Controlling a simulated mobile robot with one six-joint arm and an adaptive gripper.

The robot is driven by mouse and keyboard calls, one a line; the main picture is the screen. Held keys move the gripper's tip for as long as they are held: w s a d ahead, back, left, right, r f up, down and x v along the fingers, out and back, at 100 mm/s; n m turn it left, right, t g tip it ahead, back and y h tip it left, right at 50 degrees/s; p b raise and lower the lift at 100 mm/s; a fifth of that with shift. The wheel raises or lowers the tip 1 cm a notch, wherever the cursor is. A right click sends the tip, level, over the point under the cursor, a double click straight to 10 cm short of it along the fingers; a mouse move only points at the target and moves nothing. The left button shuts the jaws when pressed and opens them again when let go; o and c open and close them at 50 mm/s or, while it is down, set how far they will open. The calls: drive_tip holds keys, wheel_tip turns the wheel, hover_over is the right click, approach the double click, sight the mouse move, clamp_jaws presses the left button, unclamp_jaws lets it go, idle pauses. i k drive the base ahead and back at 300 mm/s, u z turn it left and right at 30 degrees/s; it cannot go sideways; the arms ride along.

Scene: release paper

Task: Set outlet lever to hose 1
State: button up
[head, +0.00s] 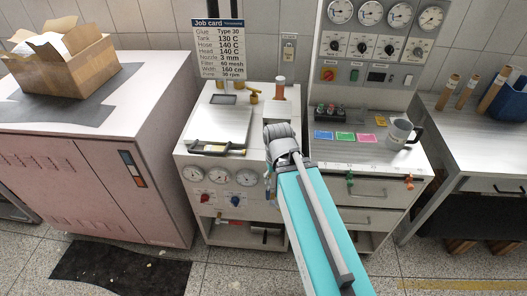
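My arm reaches forward over the middle of the machine. The grey end of it, with my gripper (279,138), is over the right part of the low melter cabinet (192,152). The fingers are hidden or too small to make out, so their opening does not show. I cannot identify an outlet lever or a hose 1 label for certain. Small brass fittings (254,96) stand at the back of the cabinet top. A red knob (205,198) and a blue knob (235,201) are on its front, below several gauges. My arm hides part of the front.
A job card (219,48) stands behind the cabinet. A pink cabinet (95,180) with a cardboard box (62,62) is left.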

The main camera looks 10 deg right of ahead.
sight(272, 203)
drive_tip(key=u, duration=0.8)
drive_tip(key=k, duration=0.7)
drive_tip(key=z, duration=0.8)
